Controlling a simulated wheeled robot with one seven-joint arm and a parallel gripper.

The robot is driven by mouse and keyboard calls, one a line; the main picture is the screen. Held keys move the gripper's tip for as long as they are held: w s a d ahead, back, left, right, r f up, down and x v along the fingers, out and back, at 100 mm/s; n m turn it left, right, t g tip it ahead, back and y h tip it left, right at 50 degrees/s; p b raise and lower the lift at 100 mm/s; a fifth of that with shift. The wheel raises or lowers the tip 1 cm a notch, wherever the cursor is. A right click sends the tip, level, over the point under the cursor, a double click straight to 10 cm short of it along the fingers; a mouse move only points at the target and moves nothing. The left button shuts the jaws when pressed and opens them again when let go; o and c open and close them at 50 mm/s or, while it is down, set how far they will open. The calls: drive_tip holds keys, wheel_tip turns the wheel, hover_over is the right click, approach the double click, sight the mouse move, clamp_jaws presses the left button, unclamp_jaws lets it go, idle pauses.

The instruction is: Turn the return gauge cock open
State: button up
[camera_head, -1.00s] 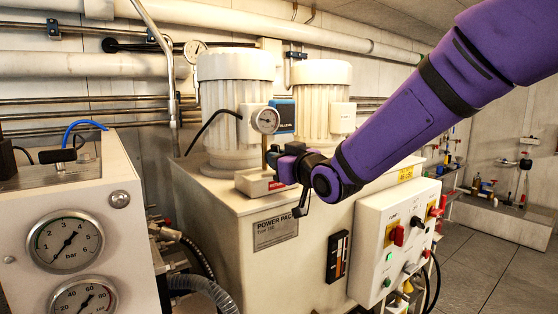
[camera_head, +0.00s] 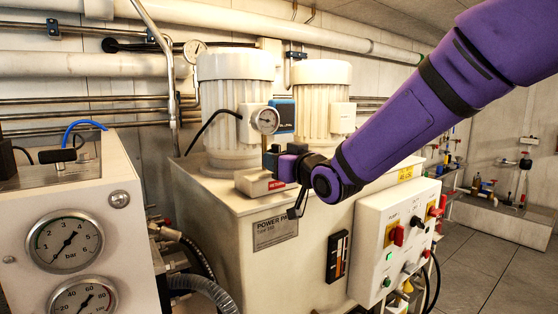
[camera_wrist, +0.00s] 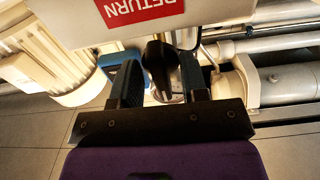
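The return gauge cock shows in the wrist view as a black handle (camera_wrist: 160,66) below a pale block with a red RETURN label (camera_wrist: 138,8). My gripper (camera_wrist: 158,78) has its two fingers apart, with the handle between them. The right finger is close to the handle, and a gap shows at the left finger. Whether either finger touches it I cannot tell. In the head view my gripper (camera_head: 270,161) is at the block (camera_head: 252,181) on the power pack's top, below a round gauge (camera_head: 265,121). The cock itself is hidden there by my gripper.
Two white ribbed motors (camera_head: 234,100) stand behind the gauge on the power pack (camera_head: 225,225). A control box (camera_head: 378,245) with knobs sits on its front right. A gauge panel (camera_head: 110,230) and hoses stand at the left. Floor is clear at the right.

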drive_tip(key=v, duration=1)
drive_tip(key=shift+s+d, duration=0.25)
drive_tip(key=shift+s, duration=0.05)
drive_tip(key=shift+d, duration=0.1)
drive_tip(key=s+d+f+m+g+h, duration=0.15)
drive_tip(key=s+d+h, duration=0.25)
drive_tip(key=d, duration=0.4)
drive_tip(key=s+d+m+g+h, duration=0.2)
drive_tip(key=s+d+m+h, duration=0.15)
drive_tip(key=d, duration=0.45)
drive_tip(key=s+d+f+g+h, duration=0.1)
drive_tip(key=s+d+g, duration=0.2)
drive_tip(key=s, duration=0.5)
drive_tip(key=s+d+f+m+g+h, duration=0.1)
drive_tip(key=s+d+f+g, duration=0.1)
drive_tip(key=s, duration=0.7)
drive_tip(key=shift+d+f+m+g, duration=0.25)
drive_tip(key=shift+d+m+g, duration=0.05)
drive_tip(key=shift+d+g, duration=0.35)
